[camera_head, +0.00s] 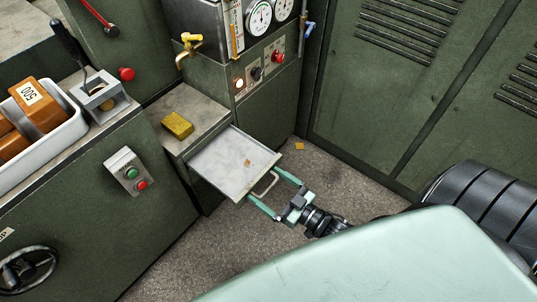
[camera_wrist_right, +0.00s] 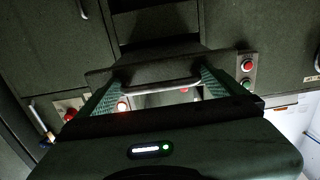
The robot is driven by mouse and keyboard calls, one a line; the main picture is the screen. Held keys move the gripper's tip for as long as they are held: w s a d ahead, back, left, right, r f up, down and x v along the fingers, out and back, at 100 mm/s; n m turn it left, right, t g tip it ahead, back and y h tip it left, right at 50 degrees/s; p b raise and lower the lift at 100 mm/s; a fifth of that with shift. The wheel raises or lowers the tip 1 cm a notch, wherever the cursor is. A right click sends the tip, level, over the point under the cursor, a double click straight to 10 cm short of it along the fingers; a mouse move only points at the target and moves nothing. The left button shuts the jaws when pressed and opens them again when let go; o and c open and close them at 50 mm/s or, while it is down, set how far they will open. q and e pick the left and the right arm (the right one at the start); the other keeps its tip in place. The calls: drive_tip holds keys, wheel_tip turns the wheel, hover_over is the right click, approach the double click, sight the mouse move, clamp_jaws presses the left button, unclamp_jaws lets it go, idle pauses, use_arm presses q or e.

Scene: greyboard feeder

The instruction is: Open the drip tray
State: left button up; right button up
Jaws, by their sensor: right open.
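The drip tray (camera_head: 222,163) is a shallow, pale grey tray that sticks out from the low green cabinet under the brass tap. A small brown spot lies on its floor. Its light bar handle (camera_head: 266,186) is on the front face, and the handle also shows in the right wrist view (camera_wrist_right: 160,85). My right gripper (camera_head: 264,184) is open, with its green fingers on either side of the handle and their tips near the tray front. I cannot tell whether they touch it. My left gripper is not in view.
A yellow sponge (camera_head: 177,124) lies on the ledge beside the tray. The brass tap (camera_head: 188,48) and gauges (camera_head: 259,18) are above. A white bin (camera_head: 58,128) with orange blocks stands at the left. Green lockers (camera_head: 385,75) stand behind.

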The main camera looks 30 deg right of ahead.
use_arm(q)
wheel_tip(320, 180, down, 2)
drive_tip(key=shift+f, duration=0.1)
use_arm(e)
drive_tip(key=v, duration=0.7)
drive_tip(key=shift+s+d, duration=0.15)
drive_tip(key=shift+s, duration=0.05)
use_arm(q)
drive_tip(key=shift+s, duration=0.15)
